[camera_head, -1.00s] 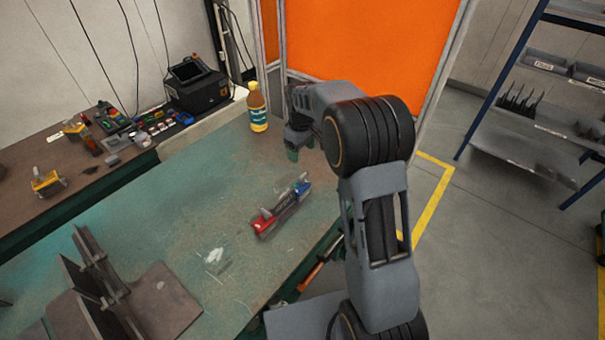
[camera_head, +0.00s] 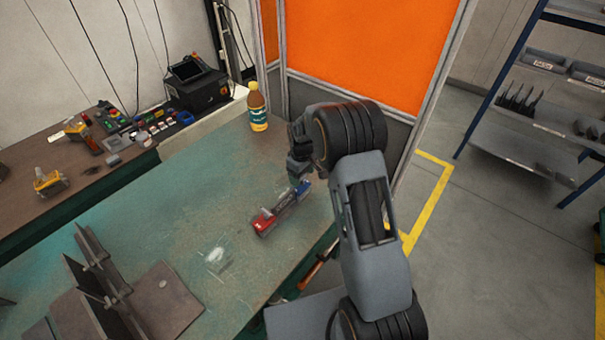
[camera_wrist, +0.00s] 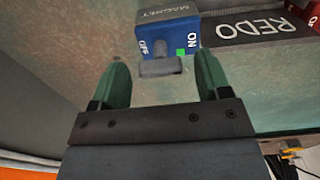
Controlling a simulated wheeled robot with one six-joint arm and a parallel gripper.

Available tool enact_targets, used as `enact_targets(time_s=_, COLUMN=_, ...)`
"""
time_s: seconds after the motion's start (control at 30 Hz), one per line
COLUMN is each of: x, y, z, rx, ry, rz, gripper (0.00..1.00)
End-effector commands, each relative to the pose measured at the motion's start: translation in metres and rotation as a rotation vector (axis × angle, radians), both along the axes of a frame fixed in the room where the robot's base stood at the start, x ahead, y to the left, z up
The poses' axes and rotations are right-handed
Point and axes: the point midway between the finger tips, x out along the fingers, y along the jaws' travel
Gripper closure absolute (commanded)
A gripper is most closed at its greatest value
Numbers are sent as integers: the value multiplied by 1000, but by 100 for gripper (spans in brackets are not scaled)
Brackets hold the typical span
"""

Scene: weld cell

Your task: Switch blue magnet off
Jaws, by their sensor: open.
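The blue magnet (camera_head: 304,188) sits at the far right end of a dark bar on the green worktable. A grey switch lever (camera_wrist: 160,66) sticks out towards me, between the OFF and ON labels. A small green mark (camera_wrist: 181,53) shows beside ON. My gripper (camera_wrist: 163,68) is open, with one green finger on each side of the lever and visible gaps to it. In the head view my gripper (camera_head: 298,176) is just above the blue magnet.
A dark bar lettered REDO (camera_wrist: 262,28) joins the blue magnet to a red block (camera_head: 264,222). A bottle (camera_head: 257,108) stands at the table's back edge. Brown metal plates (camera_head: 165,300) stand front left.

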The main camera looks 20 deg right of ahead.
Motion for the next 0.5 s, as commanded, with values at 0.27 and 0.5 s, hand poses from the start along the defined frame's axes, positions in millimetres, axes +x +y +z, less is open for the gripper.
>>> enact_targets(time_s=0.27, x=0, y=0, z=0, rx=0, ry=0, rz=0, gripper=44)
enact_targets(time_s=0.5, x=0, y=0, z=0, rx=0, ry=0, rz=0, gripper=67)
